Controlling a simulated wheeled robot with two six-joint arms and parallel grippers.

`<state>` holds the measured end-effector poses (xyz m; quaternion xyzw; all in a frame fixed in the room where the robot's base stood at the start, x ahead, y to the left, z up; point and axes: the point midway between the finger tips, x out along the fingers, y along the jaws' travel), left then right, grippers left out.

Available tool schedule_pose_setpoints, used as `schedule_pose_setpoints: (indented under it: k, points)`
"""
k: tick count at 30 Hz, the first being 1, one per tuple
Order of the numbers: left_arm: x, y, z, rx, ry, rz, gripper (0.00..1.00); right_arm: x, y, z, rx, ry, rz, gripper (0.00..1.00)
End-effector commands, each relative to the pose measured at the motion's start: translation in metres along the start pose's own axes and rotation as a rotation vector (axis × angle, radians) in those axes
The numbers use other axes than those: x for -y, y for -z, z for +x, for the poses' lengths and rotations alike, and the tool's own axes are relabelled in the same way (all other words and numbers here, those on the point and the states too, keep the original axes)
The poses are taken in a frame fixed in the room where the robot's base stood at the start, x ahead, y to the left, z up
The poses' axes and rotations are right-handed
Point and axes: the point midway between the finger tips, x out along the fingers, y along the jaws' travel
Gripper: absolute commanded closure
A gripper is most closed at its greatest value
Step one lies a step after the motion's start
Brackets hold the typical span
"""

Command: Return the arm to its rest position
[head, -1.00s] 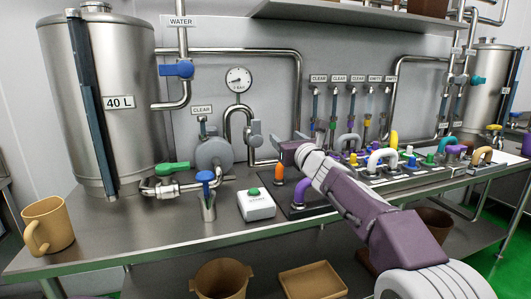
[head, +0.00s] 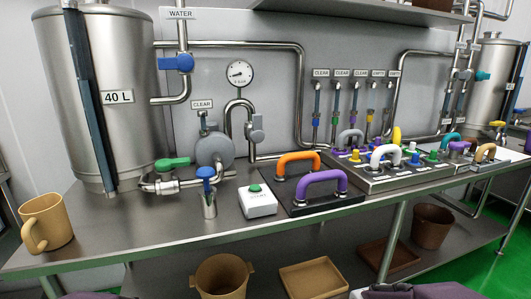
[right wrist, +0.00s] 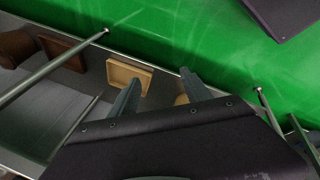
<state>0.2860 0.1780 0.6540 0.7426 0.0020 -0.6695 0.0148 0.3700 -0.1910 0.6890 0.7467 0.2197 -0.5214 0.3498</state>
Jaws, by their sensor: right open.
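My right gripper (right wrist: 160,95) shows in the right wrist view. Its two grey fingers are apart with nothing between them, and it points down past the table's edge toward the lower shelf and green floor. In the head view only a small purple and white piece of my arm shows at the bottom edge, clear of the bench. My left gripper is not in view.
A tan tray (head: 313,281) and brown bucket (head: 432,226) are below.

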Motion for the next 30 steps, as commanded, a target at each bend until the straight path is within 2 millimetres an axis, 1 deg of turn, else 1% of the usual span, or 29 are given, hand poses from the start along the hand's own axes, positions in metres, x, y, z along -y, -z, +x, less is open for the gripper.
schedule_pose_setpoints:
  k: [1,3,4,6,8,9,10,14,17,20,21,23,24,27,30]
  points:
    - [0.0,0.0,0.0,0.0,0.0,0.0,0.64,0.023,-0.017,0.003,0.046,0.059,0.151,0.44]
    - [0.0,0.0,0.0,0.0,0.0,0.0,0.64,0.053,-0.038,0.005,0.121,0.129,0.393,0.44]
    - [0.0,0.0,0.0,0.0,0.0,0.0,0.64,0.063,-0.043,0.005,0.149,0.148,0.487,0.44]
    - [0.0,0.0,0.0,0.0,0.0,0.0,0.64,0.075,-0.049,0.003,0.198,0.171,0.687,0.44]
    - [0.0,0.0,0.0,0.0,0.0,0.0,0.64,0.079,-0.051,0.002,0.229,0.169,0.828,0.44]
    - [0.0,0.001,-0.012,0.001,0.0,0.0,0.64,0.075,-0.048,-0.01,0.234,0.162,0.886,0.44]
    - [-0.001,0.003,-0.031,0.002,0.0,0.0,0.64,0.069,-0.044,-0.027,0.232,0.162,0.877,0.44]
    - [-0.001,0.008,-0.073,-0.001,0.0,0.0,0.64,0.056,-0.035,-0.067,0.231,0.162,0.872,0.44]
    - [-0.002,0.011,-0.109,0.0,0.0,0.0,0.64,0.045,-0.027,-0.1,0.23,0.161,0.87,0.44]
    - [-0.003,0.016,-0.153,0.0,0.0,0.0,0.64,0.032,-0.018,-0.142,0.229,0.161,0.869,0.44]
    - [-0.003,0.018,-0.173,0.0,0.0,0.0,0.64,0.026,-0.013,-0.161,0.229,0.161,0.869,0.44]
    - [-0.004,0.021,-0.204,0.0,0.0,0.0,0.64,0.017,-0.007,-0.189,0.229,0.161,0.869,0.44]
    - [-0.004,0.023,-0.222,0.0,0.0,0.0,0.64,0.011,-0.003,-0.207,0.229,0.161,0.869,0.44]
    - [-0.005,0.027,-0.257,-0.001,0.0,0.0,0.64,0.001,0.004,-0.239,0.229,0.161,0.868,0.44]
    - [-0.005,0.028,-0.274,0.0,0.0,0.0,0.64,-0.004,0.008,-0.255,0.229,0.161,0.868,0.44]
